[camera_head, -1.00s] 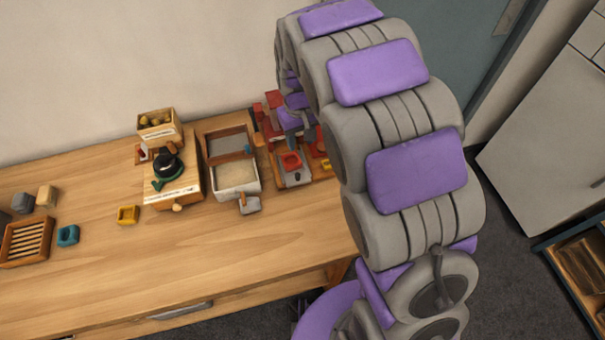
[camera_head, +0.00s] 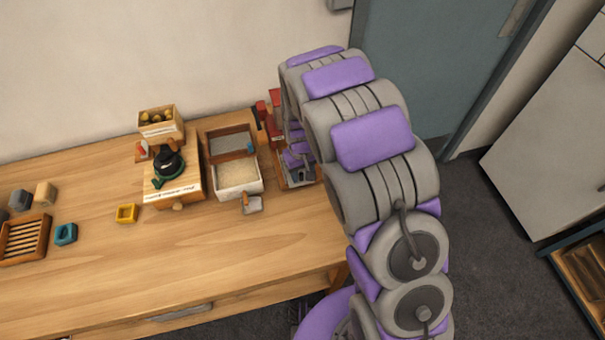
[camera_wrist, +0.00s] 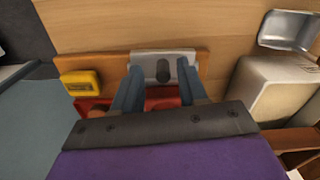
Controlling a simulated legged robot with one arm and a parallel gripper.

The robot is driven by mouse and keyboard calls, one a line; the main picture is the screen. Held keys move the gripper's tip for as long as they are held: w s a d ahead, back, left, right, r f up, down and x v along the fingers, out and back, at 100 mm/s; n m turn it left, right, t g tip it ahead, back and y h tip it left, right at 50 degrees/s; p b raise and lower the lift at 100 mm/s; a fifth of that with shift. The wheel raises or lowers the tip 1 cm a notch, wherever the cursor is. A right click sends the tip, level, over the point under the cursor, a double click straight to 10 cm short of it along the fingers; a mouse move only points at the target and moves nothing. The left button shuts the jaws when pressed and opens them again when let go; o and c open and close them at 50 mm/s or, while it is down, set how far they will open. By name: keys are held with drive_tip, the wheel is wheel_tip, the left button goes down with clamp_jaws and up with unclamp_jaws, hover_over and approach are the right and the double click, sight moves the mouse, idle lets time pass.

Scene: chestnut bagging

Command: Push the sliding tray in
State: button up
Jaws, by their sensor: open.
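The sliding tray (camera_wrist: 184,60) shows in the wrist view as a grey plate with an upright dark knob (camera_wrist: 163,71), set on a wooden base (camera_wrist: 110,60). My gripper (camera_wrist: 161,77) is open, with one finger on each side of the knob's line. The fingertips reach the near edge of the plate; I cannot tell whether they touch it. Red parts (camera_wrist: 187,95) of the station lie beneath my fingers, partly hidden.
A yellow block (camera_wrist: 82,82) sits on the base beside the tray. A white bin of grain (camera_head: 238,180) and a grey scoop (camera_head: 252,204) are left of the station. A wooden box with a dark green-based device (camera_head: 170,165) stands further left. The table's front (camera_head: 200,260) is clear.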

drive_tip(key=shift+a+f, duration=0.55)
drive_tip(key=shift+f, duration=0.05)
drive_tip(key=shift+d, duration=0.3)
drive_tip(key=shift+d+r, duration=0.1)
drive_tip(key=shift+d, duration=0.25)
drive_tip(key=shift+c, duration=1.4)
drive_tip(key=shift+a, duration=0.4)
clamp_jaws()
drive_tip(key=shift+d, duration=0.1)
